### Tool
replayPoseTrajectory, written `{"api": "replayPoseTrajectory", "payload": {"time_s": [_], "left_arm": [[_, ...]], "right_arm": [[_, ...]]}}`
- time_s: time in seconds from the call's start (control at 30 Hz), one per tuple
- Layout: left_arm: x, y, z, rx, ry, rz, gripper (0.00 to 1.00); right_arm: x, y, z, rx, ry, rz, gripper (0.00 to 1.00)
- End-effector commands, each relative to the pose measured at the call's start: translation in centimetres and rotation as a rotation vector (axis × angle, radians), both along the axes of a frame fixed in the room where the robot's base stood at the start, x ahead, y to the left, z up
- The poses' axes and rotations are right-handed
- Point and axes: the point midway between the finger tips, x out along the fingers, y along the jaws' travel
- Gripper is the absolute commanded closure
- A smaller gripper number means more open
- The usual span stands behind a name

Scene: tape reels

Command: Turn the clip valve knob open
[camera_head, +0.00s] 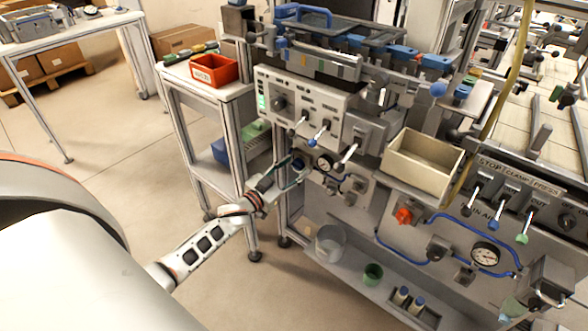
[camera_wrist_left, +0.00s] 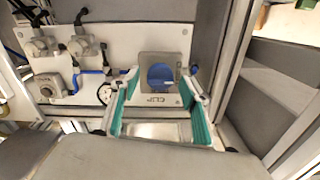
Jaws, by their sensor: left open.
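The clip valve knob (camera_wrist_left: 161,77) is round and blue, on a grey plate (camera_wrist_left: 172,100) labelled CLIP in the left wrist view. My left gripper (camera_wrist_left: 159,84) is open, with its two teal-padded fingers on either side of the knob in that picture. Whether they touch the knob, or how far off they are, I cannot tell. In the head view my left gripper (camera_head: 287,181) is at the left end of the machine's front, below the control panel (camera_head: 300,108); the knob is hard to make out there. My right gripper is out of view.
A pressure gauge (camera_head: 325,163) and blue hoses are right of my gripper. Levers with white shafts project from the panel above. A cart with a red bin (camera_head: 214,70) stands to the left.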

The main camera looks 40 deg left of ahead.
Motion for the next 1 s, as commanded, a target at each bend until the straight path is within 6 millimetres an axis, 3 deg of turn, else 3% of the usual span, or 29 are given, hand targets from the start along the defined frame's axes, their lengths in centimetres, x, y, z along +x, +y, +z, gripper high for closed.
{"api": "replayPoseTrajectory", "payload": {"time_s": [0.23, 0.37, 0.4, 0.73, 1.0], "left_arm": [[0.05, -0.03, 0.03, 0.000, 0.000, 0.000, 0.57], [0.04, -0.03, 0.02, -0.001, 0.000, 0.000, 0.91], [0.03, -0.03, 0.02, -0.001, 0.000, 0.000, 0.93], [0.02, -0.03, 0.00, 0.029, -0.002, 0.000, 0.93], [0.01, -0.06, -0.02, 0.174, -0.014, 0.000, 0.93]], "right_arm": [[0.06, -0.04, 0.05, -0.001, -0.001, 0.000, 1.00], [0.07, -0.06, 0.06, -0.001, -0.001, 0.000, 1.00], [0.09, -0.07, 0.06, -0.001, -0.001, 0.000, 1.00], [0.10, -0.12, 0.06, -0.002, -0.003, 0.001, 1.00], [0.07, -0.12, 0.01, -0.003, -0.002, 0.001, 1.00]]}}
